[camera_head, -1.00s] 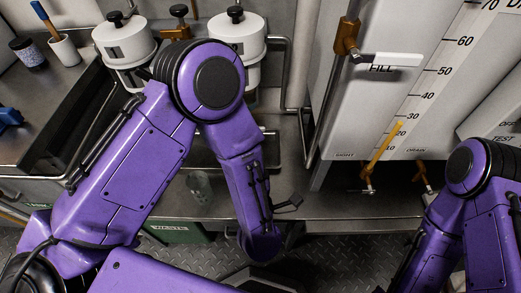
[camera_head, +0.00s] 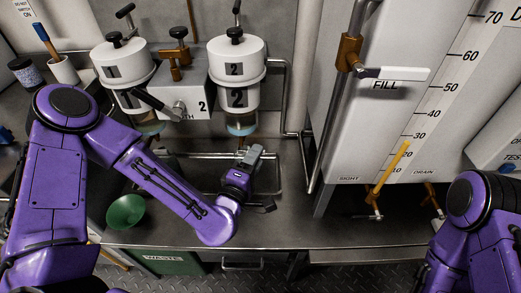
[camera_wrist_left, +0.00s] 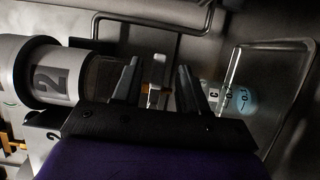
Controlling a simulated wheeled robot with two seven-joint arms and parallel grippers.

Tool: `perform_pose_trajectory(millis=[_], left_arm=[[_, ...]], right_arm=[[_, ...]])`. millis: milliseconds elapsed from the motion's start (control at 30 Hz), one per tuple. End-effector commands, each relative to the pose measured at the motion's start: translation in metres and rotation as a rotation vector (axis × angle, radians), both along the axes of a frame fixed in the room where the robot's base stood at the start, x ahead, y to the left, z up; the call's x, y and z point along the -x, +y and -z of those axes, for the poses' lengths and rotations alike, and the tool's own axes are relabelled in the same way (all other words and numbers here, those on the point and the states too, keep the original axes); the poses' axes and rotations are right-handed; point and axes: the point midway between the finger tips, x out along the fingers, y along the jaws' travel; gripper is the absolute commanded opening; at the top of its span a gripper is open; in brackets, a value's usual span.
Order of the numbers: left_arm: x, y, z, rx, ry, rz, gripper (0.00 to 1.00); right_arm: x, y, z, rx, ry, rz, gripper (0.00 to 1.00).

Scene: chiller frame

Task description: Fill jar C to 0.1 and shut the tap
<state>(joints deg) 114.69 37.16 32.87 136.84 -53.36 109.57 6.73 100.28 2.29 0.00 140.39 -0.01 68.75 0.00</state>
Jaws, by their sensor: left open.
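My left gripper (camera_head: 255,165) is below filter housing 2 (camera_head: 237,85), over the sink. In the left wrist view its two fingers (camera_wrist_left: 157,85) are apart. A small tap with white and orange parts (camera_wrist_left: 155,72) shows between and beyond them, under the clear bowl of housing 2; I cannot tell whether the tap is open. Jar C (camera_wrist_left: 215,96), clear with a letter C label and a 0.1 mark, shows past the fingers, on the side away from the housing. Its base looks pale blue; the liquid level is unclear. In the head view my gripper and arm hide the jar.
A second filter housing (camera_head: 124,70) stands to the left. A tank with a scale and FILL handle (camera_head: 392,73) stands right. A metal pipe (camera_head: 300,135) runs beside the sink.

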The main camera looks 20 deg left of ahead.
Motion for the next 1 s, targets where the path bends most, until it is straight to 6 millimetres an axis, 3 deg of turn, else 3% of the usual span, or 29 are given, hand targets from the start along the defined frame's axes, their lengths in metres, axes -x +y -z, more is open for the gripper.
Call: perform_pose_trajectory(millis=[200, 567, 700, 867, 1000], left_arm=[[-0.038, -0.004, -0.001, -0.001, 0.0, -0.001, 0.43], [-0.047, -0.005, -0.001, 0.001, 0.002, -0.002, 0.43], [-0.047, -0.005, -0.001, 0.001, 0.002, -0.002, 0.0], [-0.046, -0.005, 0.0, 0.015, -0.003, -0.002, 0.0], [-0.046, -0.004, -0.002, 0.169, -0.05, -0.002, 0.0]], right_arm=[[0.0, 0.0, -0.005, 0.0, 0.0, 0.0, 0.43], [0.0, 0.0, -0.005, 0.0, 0.0, 0.0, 0.43], [0.0, 0.0, -0.005, 0.0, 0.0, 0.0, 0.43], [0.0, 0.0, -0.001, 0.0, 0.0, 0.0, 0.43], [0.0, 0.0, 0.025, 0.0, 0.0, 0.0, 0.43]])
